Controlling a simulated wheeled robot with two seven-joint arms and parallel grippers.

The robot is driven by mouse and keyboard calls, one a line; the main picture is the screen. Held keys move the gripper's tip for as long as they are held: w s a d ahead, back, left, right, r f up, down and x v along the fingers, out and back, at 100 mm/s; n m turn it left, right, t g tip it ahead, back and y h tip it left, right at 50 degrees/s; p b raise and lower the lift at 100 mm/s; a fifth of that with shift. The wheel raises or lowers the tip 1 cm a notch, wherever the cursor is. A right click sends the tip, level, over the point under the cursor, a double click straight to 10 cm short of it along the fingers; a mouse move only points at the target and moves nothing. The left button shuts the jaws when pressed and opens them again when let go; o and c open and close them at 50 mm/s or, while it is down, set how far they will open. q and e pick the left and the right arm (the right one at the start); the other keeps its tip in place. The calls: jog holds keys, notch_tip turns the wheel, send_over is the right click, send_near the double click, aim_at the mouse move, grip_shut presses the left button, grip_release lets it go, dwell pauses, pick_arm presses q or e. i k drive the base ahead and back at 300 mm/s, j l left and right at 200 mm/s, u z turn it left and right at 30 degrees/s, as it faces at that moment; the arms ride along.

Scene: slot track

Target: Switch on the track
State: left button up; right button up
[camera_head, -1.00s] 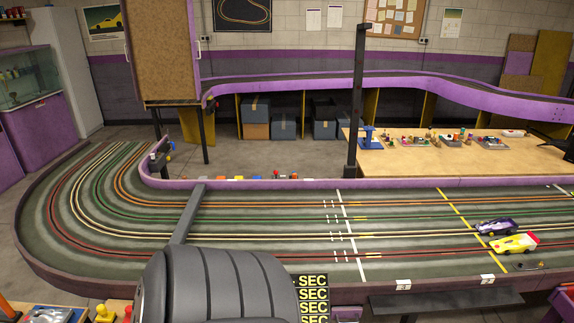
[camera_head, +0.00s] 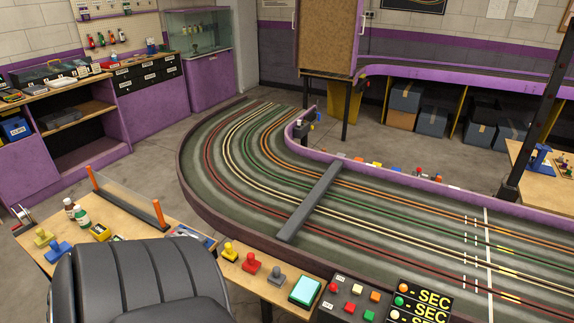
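The slot track (camera_head: 225,190) curves round at the left and runs off to the right, with red, cream, green and orange lanes. A dark grey bridge piece (camera_head: 310,200) crosses it. A dark control box (camera_head: 343,307) at the bottom carries red, green, yellow and orange buttons, including a red button (camera_head: 350,307) and a green button (camera_head: 369,315). Its labels are too small to read. Beside it is a black panel (camera_head: 425,300) with round lamps and yellow "SEC" lettering, cut off below. Which control is the track's switch I cannot tell. Neither gripper is in view.
A black padded seat back (camera_head: 140,285) fills the bottom left, before a wooden bench (camera_head: 180,222). Open floor (camera_head: 180,155) lies beyond.

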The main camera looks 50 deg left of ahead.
aim_at(332, 287)
jog(key=u, duration=1.25)
